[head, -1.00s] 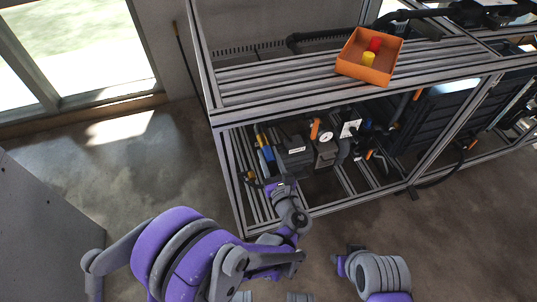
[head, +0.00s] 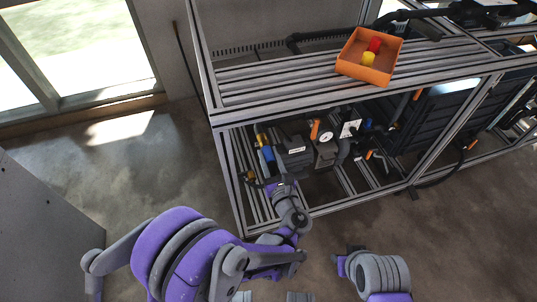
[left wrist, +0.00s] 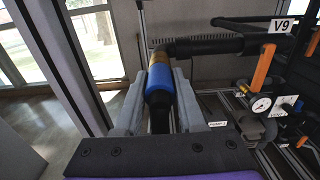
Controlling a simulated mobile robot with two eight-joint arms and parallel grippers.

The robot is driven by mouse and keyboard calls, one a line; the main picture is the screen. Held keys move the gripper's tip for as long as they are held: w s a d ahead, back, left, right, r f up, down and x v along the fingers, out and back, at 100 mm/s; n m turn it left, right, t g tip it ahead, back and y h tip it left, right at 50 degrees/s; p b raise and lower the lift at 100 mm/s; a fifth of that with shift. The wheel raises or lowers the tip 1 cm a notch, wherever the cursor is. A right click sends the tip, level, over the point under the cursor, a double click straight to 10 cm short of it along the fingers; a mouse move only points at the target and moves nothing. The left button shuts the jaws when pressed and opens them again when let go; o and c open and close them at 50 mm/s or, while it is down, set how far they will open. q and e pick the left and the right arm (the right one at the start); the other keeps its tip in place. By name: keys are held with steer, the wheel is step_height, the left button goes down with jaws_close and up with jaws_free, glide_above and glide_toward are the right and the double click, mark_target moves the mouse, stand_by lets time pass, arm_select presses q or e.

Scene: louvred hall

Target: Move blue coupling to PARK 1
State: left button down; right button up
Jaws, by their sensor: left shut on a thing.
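The blue coupling (left wrist: 159,82) is a blue sleeve with a brass end at its top and a black hose below. My left gripper (left wrist: 158,88) is shut on it, with one grey finger on each side. In the head view the blue coupling (head: 268,154) is on the lower level of the frame, left of the dark pump box, just beyond my left gripper (head: 272,181). My right gripper does not show.
An orange tray (head: 361,78) with red and yellow pieces stands on the slatted upper shelf (head: 270,82).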

mark_target(271, 163)
arm_select(q)
steer(key=shift+s, duration=0.1)
steer(key=shift+b+v, duration=0.4)
steer(key=shift+v, duration=3.05)
